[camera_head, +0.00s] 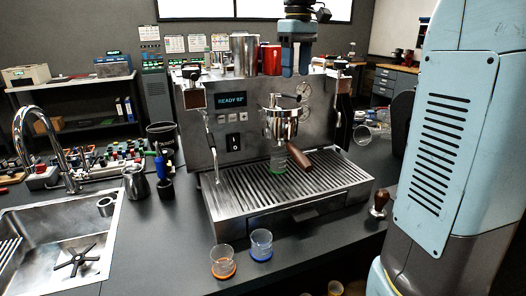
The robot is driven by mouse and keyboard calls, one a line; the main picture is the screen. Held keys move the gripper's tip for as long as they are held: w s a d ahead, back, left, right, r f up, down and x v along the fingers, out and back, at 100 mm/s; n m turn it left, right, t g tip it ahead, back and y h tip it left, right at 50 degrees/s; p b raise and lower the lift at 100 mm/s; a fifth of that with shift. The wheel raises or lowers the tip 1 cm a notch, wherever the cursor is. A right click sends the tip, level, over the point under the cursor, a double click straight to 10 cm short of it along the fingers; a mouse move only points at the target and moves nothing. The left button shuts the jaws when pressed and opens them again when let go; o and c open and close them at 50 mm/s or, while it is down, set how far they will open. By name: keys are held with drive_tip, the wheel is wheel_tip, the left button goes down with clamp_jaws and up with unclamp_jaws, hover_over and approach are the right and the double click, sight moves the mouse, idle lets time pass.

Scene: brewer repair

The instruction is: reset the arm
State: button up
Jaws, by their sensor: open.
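My gripper (295,62) is at the top of the view, pointing down above the right part of the coffee machine (228,88). Its two blue fingers are apart, and I see nothing held between them. It appears above the machine's brew group (277,118), with the exact gap hard to tell. A portafilter with a brown handle (299,156) shows at the group. A glass with a green base (278,163) stands on the drip tray (258,190) below it. The display reads READY and a number too small to be sure of.
Two small glasses, one orange-based (222,262) and one blue-based (261,245), stand on the counter in front. A sink (55,235) with a tall tap is at left. A tamper (379,203) stands right of the tray. Cups (271,60) stand on the machine top near my gripper.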

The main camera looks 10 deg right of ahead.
drive_tip(key=s+f+m+t, duration=0.1)
drive_tip(key=s+f+m, duration=0.1)
drive_tip(key=s+f, duration=0.3)
drive_tip(key=s+d+f+m+t, duration=0.1)
drive_tip(key=s+f, duration=0.3)
drive_tip(key=s, duration=0.7)
drive_tip(key=s+d+f+m+t, duration=0.1)
drive_tip(key=s+f+m+t, duration=0.2)
drive_tip(key=s, duration=0.6)
drive_tip(key=shift+d+f, duration=0.15)
drive_tip(key=shift+f, duration=1.2)
